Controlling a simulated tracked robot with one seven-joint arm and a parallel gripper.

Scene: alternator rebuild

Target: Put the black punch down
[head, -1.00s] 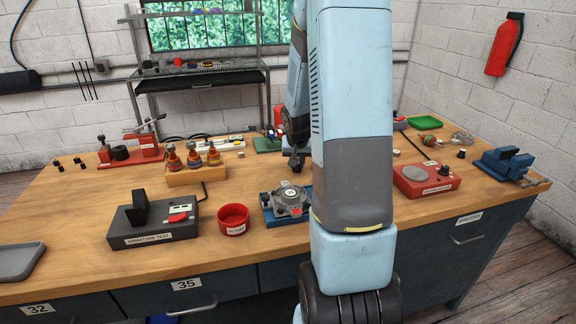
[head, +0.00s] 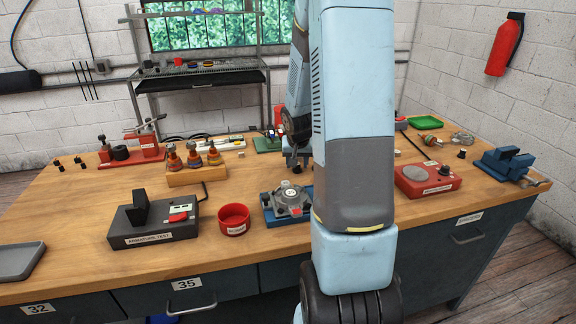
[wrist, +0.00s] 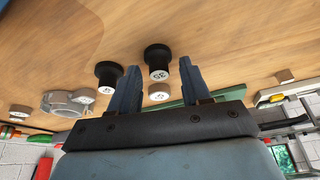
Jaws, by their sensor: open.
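In the wrist view, a black cylindrical punch (wrist: 157,55) with a pale numbered end face stands on the wooden bench, in the gap between my fingertips. My gripper (wrist: 159,66) is open, with bench surface showing between each finger and the punch. A second black cylinder (wrist: 107,70) with a pale face stands just beside the left finger. Which of the two the task means I cannot tell for sure. A small tan cylinder (wrist: 158,92) also shows between the fingers. In the head view my gripper (head: 297,160) is low over the bench, partly hidden by my arm, and the punch is not clear.
A blue fixture with a grey housing (head: 288,200) stands in front of my gripper. A red device (head: 427,180) and blue vise (head: 505,163) are right.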

